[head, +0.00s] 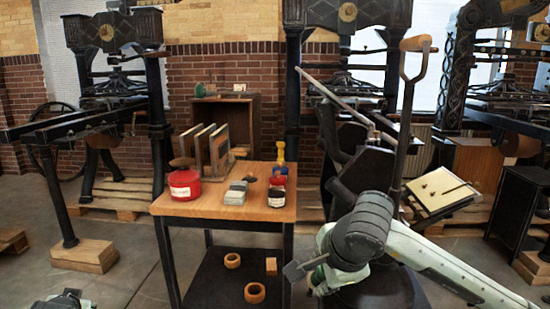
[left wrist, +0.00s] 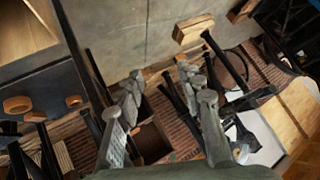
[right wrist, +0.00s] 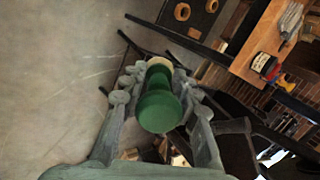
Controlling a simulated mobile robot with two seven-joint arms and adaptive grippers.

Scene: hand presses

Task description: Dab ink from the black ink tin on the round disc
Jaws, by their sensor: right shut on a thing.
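My right gripper (head: 305,268) is shut on a green dabber with a pale end; the dabber fills the middle of the right wrist view (right wrist: 158,108). In the head view it is mostly hidden by the gripper, in front of and right of the table. A small tin with a white label (head: 277,194) stands at the table's right front. A larger red tin (head: 185,184) stands at the left; I cannot read either label. I cannot clearly make out the round disc; my right arm covers much of the machine there. My left gripper (left wrist: 165,100) is open and empty, low at the left.
The wooden table (head: 215,208) also holds grey blocks (head: 237,192), upright panels (head: 212,150) and a yellow bottle (head: 281,153). Wooden rings (head: 254,293) lie on its lower shelf. A tall lever (head: 405,120) and a tilted board (head: 440,190) stand at the right.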

